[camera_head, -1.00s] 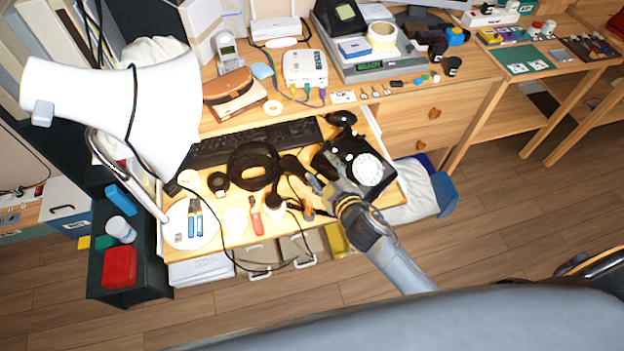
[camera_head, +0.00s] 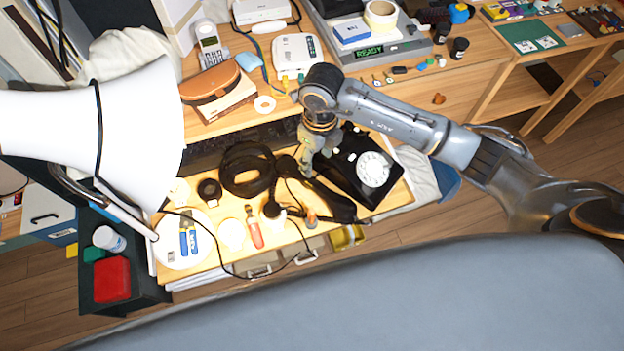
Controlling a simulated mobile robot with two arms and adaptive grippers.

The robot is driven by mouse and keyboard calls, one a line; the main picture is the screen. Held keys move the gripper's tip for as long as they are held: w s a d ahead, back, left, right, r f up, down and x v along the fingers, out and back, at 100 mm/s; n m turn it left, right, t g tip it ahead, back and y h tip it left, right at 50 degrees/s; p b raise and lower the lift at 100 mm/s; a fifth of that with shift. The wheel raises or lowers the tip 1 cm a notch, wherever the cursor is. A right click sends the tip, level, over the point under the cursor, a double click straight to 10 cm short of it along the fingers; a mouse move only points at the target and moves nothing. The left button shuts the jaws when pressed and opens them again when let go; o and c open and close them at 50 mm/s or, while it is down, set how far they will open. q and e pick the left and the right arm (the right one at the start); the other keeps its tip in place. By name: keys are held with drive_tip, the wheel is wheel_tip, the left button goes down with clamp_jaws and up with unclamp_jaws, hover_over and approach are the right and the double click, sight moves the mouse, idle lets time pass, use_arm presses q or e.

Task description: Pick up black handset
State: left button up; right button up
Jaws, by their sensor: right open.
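A black dial phone (camera_head: 352,168) with a white dial sits at the right end of the pull-out desk shelf. A long black piece that looks like the handset (camera_head: 334,204) lies against its near-left side, among dark cords; its exact outline is hard to tell. My right gripper (camera_head: 307,168) points down just left of the phone, above the far-left end of that black piece. It is open, with nothing visible between its fingers. I cannot tell whether the fingertips touch anything. My left gripper is out of view.
A coiled black cable or headband (camera_head: 247,170) lies left of the gripper. A dark keyboard (camera_head: 215,152) lies behind it. A red-handled tool (camera_head: 254,228) and a white disc (camera_head: 171,246) are near the shelf's front. A white lamp (camera_head: 120,125) looms at left.

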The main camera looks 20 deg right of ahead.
sight(314, 183)
drive_tip(key=f+b, duration=0.3)
drive_tip(key=f, duration=0.1)
drive_tip(key=f+b, duration=0.2)
drive_tip(key=f, duration=0.1)
drive_tip(key=shift+d+f+b, duration=0.2)
drive_tip(key=shift+f+b, duration=0.2)
drive_tip(key=f+b, duration=0.1)
drive_tip(key=f, duration=0.1)
drive_tip(key=f+b, duration=0.2)
drive_tip(key=a+f+b, duration=0.1)
drive_tip(key=f, duration=0.1)
drive_tip(key=shift+w, duration=0.1)
drive_tip(key=shift+r, duration=0.1)
clamp_jaws()
